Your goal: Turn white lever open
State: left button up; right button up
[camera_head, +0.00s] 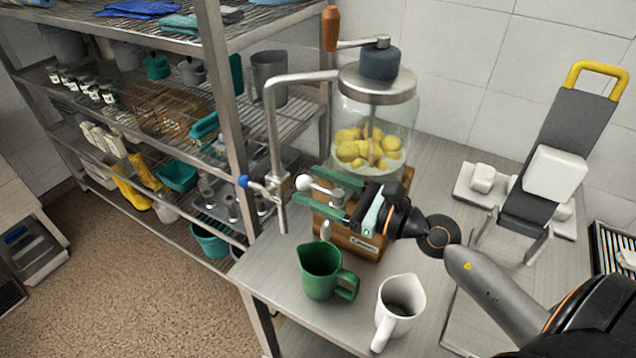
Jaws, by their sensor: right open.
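The white lever (303,182) is a thin metal rod with a white ball knob, at the front of the glass dispenser (346,112) with yellow fruit inside. My right gripper (307,184) comes in from the right with its two green fingers pointing left. It is open, and the white knob shows between the fingertips in this view. I cannot tell whether a finger touches it. The rod's right end is partly hidden by the gripper. A second lever with a blue knob (243,181) is on the metal pipe (273,120) to the left. My left gripper is not in view.
A green jug (319,271) and a white jug (401,305) stand on the metal table (271,267) in front of the dispenser. A wire shelf rack (224,80) with containers stands left. A grey device with a yellow handle (562,130) is at right.

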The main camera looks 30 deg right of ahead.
grip_shut()
dwell(0.5)
dwell(0.9)
